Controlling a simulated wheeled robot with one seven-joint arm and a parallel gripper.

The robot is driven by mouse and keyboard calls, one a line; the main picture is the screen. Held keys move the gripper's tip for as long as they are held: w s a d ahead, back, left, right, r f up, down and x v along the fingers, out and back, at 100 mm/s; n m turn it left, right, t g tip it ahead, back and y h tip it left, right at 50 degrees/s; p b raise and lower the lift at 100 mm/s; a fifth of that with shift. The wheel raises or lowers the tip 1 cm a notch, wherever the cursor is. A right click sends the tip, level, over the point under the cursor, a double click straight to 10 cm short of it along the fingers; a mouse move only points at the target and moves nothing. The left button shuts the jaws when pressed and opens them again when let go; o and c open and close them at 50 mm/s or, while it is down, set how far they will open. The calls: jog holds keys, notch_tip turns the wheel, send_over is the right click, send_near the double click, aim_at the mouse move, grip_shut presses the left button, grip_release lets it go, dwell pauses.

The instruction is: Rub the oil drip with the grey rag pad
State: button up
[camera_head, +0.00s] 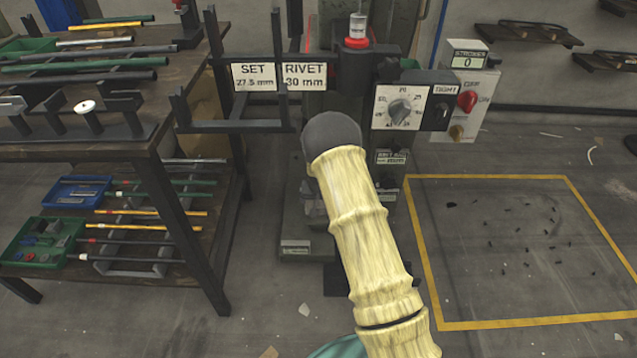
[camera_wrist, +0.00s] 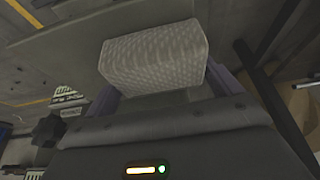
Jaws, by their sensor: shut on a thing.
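The grey rag pad (camera_wrist: 153,59) shows in the wrist view as a pale, woven-textured block. It sits between the two fingers of my gripper (camera_wrist: 165,90), which is shut on it. The fingers show as purplish strips at either side of the pad. In the head view my arm covers the middle of the picture and hides the pad and the fingers. I cannot make out the oil drip in either view; my arm hides part of the press.
The rivet press (camera_head: 345,75) stands ahead, with a dial panel (camera_head: 400,107) and stroke counter (camera_head: 467,60). Signs (camera_head: 279,77) hang on a bracket. A workbench (camera_head: 130,148) with rods and trays stands left. A yellow floor outline (camera_head: 500,325) surrounds scattered bits at right.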

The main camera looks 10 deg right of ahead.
notch_tip(320, 180, up, 3)
jog(key=shift+d+r+p, duration=0.15)
jog(key=shift+p, duration=0.45)
jog(key=shift+r+p, duration=1.9)
jog(key=shift+r, duration=0.4)
jog(key=shift+s, duration=0.1)
jog(key=shift+s+r, duration=0.1)
jog(key=shift+s, duration=0.1)
jog(key=s+r+n+p, duration=0.1)
jog(key=s+r, duration=0.2)
jog(key=s, duration=0.5)
jog(key=s+r+n+p, duration=0.1)
jog(key=s+r, duration=0.2)
jog(key=s, duration=0.5)
jog(key=shift+s+r+y, duration=0.15)
jog(key=shift+r+y, duration=0.25)
